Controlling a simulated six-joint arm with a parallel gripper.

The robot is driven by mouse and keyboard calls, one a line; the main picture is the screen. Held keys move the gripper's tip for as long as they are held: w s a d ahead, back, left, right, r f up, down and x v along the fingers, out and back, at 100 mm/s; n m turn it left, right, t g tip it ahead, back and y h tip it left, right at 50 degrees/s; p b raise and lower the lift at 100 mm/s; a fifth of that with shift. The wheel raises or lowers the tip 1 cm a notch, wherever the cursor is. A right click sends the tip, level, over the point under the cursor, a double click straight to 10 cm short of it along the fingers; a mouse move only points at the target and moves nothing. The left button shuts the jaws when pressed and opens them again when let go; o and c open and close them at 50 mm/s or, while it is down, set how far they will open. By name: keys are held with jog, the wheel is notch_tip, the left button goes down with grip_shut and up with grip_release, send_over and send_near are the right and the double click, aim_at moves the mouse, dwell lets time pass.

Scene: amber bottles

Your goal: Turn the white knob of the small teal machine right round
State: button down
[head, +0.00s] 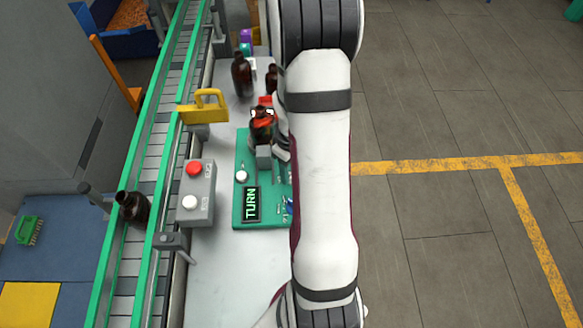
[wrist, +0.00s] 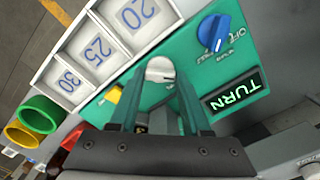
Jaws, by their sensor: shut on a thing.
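The small teal machine (head: 240,212) stands on the grey bench, partly covered by my arm in the head view. Its panel also fills the middle of the wrist view (wrist: 195,75). A lit display (wrist: 235,90) reads TURN. The white knob (wrist: 160,70) shows between the two fingertips of my gripper (wrist: 160,82) in the wrist view. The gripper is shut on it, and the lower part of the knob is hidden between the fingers. In the head view my arm hides the fingertips.
A blue dial (wrist: 213,32) and number tiles (wrist: 100,48) lie near the fingers. A white round part (head: 241,177) sits on the machine's left side. An amber bottle (head: 262,122) stands just behind it. A grey button box (head: 196,212) and conveyor (head: 125,255) are left.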

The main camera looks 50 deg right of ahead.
jog(key=m, duration=1.1)
jog(key=shift+s, duration=0.1)
jog(key=m, duration=1.1)
dwell(0.4)
jog(key=shift+c, duration=1.8)
grip_release()
